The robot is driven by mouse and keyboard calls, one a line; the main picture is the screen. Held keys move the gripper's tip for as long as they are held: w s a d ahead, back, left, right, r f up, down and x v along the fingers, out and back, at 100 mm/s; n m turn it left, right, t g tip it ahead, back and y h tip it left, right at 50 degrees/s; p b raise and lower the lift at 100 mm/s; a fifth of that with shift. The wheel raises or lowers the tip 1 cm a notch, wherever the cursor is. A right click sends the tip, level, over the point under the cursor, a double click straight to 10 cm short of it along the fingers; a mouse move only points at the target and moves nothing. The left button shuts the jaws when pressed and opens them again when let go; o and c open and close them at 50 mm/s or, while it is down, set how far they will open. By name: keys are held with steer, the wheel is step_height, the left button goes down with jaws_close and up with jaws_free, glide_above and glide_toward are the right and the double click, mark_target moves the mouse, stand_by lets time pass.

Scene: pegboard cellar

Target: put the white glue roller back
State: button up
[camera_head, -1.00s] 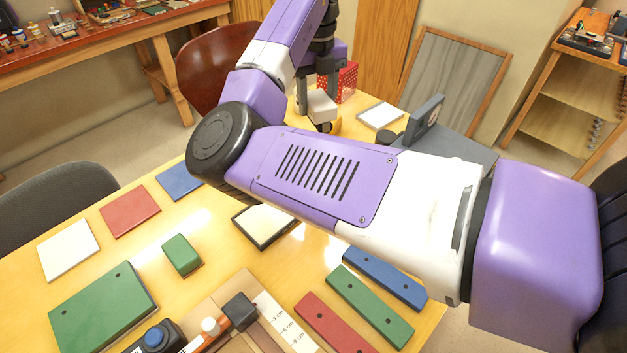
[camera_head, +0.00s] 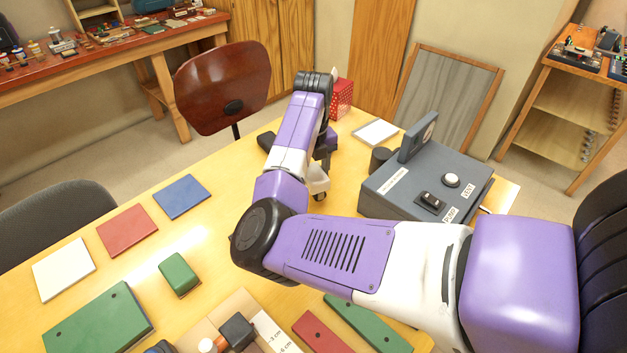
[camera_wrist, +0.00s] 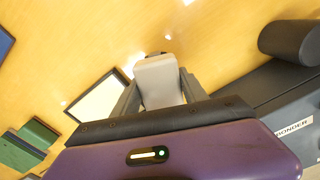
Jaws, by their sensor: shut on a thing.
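The white glue roller (camera_head: 317,181) is in my gripper (camera_head: 321,163) over the middle of the yellow table, left of the grey machine. In the wrist view the roller's pale body (camera_wrist: 158,82) sits between the two fingers of my gripper (camera_wrist: 160,74), which are shut on it. Its dark roller end points down toward the table. I cannot tell whether it touches the tabletop. A white pad with a black frame (camera_wrist: 100,98) lies left of the roller in the wrist view; my arm hides it in the head view.
The grey machine (camera_head: 400,190) with switches and an upright plate stands right of my gripper; its dark cylinder (camera_wrist: 297,40) is close in the wrist view. Red (camera_head: 128,230), blue (camera_head: 181,196) and white (camera_head: 64,268) tiles and a green block (camera_head: 178,272) lie at the left.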

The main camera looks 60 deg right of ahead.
mark_target(314, 171)
steer(key=shift+f, duration=1.45)
steer(key=shift+f, duration=0.2)
steer(key=o, duration=1.4)
steer(key=shift+o, duration=0.2)
steer(key=shift+r, duration=0.1)
step_height(314, 171, up, 12)
steer(key=shift+r+b, duration=0.15)
steer(key=shift+b, duration=0.65)
